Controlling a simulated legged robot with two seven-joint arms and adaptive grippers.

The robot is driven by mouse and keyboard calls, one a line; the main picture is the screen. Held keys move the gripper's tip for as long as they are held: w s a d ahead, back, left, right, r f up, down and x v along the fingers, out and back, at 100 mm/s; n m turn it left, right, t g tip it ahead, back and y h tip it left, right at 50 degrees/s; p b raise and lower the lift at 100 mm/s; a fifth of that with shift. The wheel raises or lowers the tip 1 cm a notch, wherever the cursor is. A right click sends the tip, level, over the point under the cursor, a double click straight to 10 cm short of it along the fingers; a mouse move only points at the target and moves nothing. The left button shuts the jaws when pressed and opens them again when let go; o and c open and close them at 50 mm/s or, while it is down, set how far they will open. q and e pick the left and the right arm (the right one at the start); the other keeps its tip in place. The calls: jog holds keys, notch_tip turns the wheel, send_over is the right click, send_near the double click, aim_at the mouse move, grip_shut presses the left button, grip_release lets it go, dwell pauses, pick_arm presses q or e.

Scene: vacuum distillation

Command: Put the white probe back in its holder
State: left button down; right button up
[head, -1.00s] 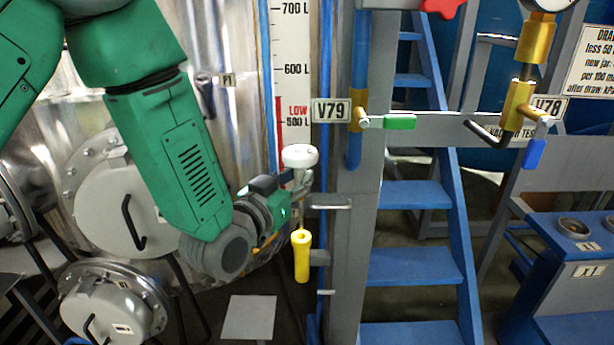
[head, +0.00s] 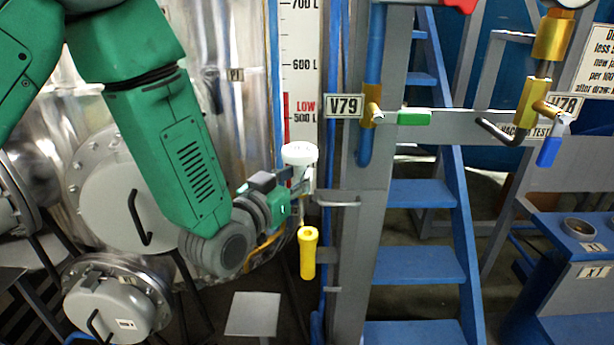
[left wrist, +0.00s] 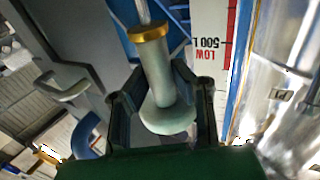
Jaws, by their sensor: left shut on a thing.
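The white probe (head: 299,154) has a round white cap, a pale body and a thin metal rod pointing down. My left gripper (head: 297,190) is shut on its body below the cap. In the left wrist view the probe (left wrist: 157,85) sits between the fingers of my left gripper (left wrist: 165,105), with a gold collar and the rod beyond. A yellow tube (head: 308,255), the likely holder, stands upright on the grey post just below the probe. The rod's lower end is near the tube's mouth; I cannot tell whether it is inside. My right gripper is not in view.
A grey post (head: 360,240) with a grey handle (head: 338,203) stands just right of the probe. The V79 valve (head: 413,117) is above it. Blue steps (head: 415,265) are behind, and a steel vessel (head: 110,205) is at left. A grey plate (head: 253,314) lies below the gripper.

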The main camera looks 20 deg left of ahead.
pick_arm(q)
jog(key=shift+a, duration=0.25)
jog(key=shift+d, duration=0.7)
jog(key=shift+a, duration=0.5)
jog(key=shift+d, duration=1.05)
jog(key=shift+d, duration=0.2)
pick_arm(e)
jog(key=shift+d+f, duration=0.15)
